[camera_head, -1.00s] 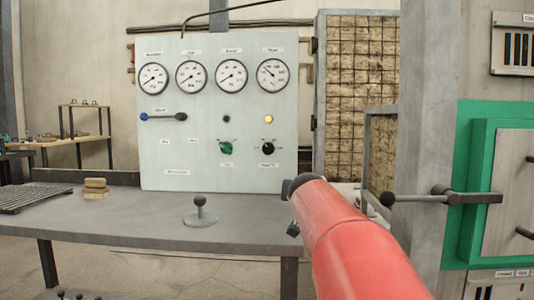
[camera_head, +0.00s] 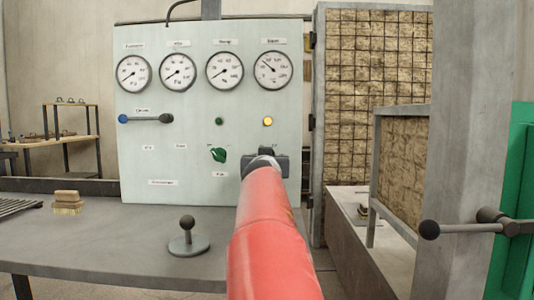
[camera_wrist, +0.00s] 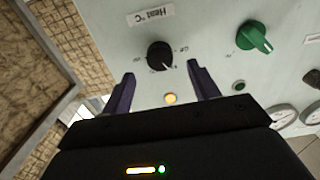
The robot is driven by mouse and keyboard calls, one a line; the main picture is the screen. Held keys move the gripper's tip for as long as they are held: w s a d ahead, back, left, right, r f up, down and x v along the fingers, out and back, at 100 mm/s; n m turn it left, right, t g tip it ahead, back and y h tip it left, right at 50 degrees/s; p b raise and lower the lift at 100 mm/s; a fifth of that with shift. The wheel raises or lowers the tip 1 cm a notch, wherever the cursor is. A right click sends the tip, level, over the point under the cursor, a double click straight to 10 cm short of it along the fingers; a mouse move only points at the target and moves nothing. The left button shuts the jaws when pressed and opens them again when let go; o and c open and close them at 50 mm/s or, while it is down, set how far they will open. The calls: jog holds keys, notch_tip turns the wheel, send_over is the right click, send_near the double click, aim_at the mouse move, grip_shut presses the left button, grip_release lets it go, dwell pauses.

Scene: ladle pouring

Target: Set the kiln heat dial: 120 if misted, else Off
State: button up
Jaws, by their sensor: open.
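The black heat dial (camera_wrist: 160,55) is on the pale panel (camera_wrist: 105,50) under a "Heat °C" label (camera_wrist: 150,15), upside down in the wrist view. A short white mark shows on its lower right edge; the small scale words around it, one like "Off", are hard to read. My gripper (camera_wrist: 161,69) is open, its two dark fingers on either side of the dial's near edge and apart from it. In the head view my gripper (camera_head: 265,161) covers the dial. A lit amber lamp (camera_head: 267,122) is above it, also seen between the fingers (camera_wrist: 170,98).
A green knob (camera_head: 218,155) is left of the dial, with a dark green lamp (camera_head: 219,121) above it. Several gauges (camera_head: 272,71) line the panel's top. A blue-ended lever (camera_head: 145,119) sits at left. A ball-topped stick (camera_head: 188,238) and a brush (camera_head: 68,202) are on the bench.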

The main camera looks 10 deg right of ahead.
jog(key=shift+p+x, duration=1.6)
jog(key=shift+x, duration=1)
jog(key=c, duration=1)
